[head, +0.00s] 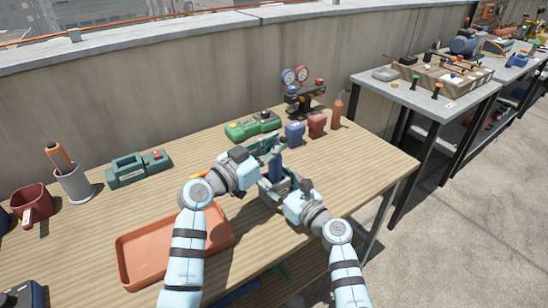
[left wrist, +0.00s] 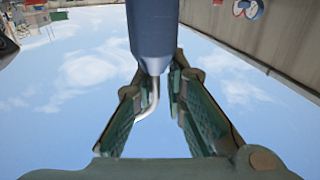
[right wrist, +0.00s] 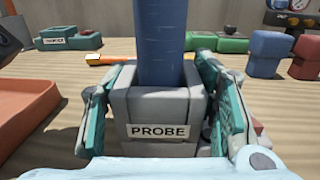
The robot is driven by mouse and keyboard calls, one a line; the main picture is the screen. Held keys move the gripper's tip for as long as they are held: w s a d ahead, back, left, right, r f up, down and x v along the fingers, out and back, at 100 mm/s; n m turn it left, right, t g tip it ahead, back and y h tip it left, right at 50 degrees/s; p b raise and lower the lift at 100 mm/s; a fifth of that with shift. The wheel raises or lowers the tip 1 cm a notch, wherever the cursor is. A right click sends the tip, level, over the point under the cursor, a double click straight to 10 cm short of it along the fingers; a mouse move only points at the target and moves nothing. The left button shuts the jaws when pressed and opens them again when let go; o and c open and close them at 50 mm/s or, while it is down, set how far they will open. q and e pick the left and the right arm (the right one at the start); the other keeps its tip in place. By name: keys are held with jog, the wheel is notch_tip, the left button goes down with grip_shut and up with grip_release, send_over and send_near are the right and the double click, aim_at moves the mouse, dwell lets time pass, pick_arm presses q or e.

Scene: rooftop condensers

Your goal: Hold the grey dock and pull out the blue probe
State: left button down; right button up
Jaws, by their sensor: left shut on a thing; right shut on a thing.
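The grey dock (right wrist: 155,108), labelled PROBE, stands on the wooden table between the fingers of my right gripper (right wrist: 160,95), which is shut on it from both sides. The blue probe (right wrist: 161,42) stands upright, with its lower end inside the dock. In the left wrist view, which appears upside down, the probe (left wrist: 153,30) ends in a bent metal tip (left wrist: 150,105) between the green fingers. My left gripper (head: 265,147) is shut on the probe above the dock. In the head view the grippers largely hide the dock.
An orange tray (head: 135,262) lies left of the grippers. A green device (head: 252,126), blue block (head: 294,133), red block (head: 317,125) and gauge set (head: 303,95) stand behind. A green case (head: 138,169) and grey cup (head: 73,184) are further left. The right front tabletop is clear.

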pick_arm(q)
notch_tip(320, 180, up, 9)
pick_arm(e)
jog(key=o, duration=1.4)
jog(key=shift+o, duration=0.2)
jog(key=o, duration=0.5)
jog(key=shift+c, duration=0.2)
jog(key=p+v, duration=0.4)
jog(key=v, duration=0.4)
jog(key=shift+s+d+r+p, duration=0.15)
jog(key=shift+s+p, duration=0.1)
jog(key=shift+p, duration=0.15)
jog(key=shift+s+d, duration=0.15)
jog(key=shift+s, duration=0.05)
pick_arm(q)
notch_tip(320, 180, up, 5)
jog(key=shift+f, duration=0.2)
jog(key=shift+f, duration=0.1)
pick_arm(e)
jog(key=shift+f, duration=0.25)
